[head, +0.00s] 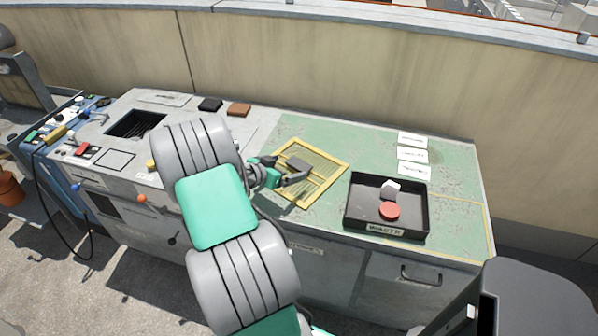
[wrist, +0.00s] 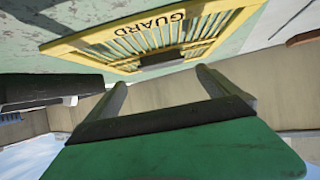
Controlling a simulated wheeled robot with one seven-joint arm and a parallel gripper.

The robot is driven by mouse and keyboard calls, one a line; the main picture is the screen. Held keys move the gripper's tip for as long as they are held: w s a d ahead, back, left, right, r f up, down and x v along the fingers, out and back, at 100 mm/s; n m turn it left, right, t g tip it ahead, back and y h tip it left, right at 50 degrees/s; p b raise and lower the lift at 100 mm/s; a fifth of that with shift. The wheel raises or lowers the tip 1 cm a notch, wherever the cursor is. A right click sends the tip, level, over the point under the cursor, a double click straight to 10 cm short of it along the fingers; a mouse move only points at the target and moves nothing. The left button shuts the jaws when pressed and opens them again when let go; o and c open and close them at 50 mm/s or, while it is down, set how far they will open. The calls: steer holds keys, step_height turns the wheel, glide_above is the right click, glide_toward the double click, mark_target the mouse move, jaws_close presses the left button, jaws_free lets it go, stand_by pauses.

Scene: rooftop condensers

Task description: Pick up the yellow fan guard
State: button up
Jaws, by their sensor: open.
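The yellow fan guard (head: 328,168) is a square slatted frame lying flat on the green part of the worktop. It carries a dark grey block (head: 299,163) near its middle. In the wrist view the guard (wrist: 120,50) is at the top, marked "GUARD", with its dark block (wrist: 163,60) facing my fingers. My gripper (head: 287,170) is over the left part of the guard, its two fingers spread and empty. In the wrist view my gripper (wrist: 161,78) has its fingertips either side of the block's line, apparently short of it.
A black waste tray (head: 357,221) with a red disc (head: 389,211) and a white piece (head: 391,187) stands right of the guard. White labels (head: 413,154) lie behind it. A black block (head: 210,104) and a brown block (head: 239,110) sit at the back, before a wall (head: 300,70).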

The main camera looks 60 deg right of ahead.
mark_target(298, 165)
steer(key=p+x, duration=0.1)
steer(key=x, duration=0.6)
steer(key=shift+w+f, duration=0.15)
steer(key=shift+f, duration=0.05)
steer(key=shift+w+r, duration=0.1)
steer(key=c, duration=1.8)
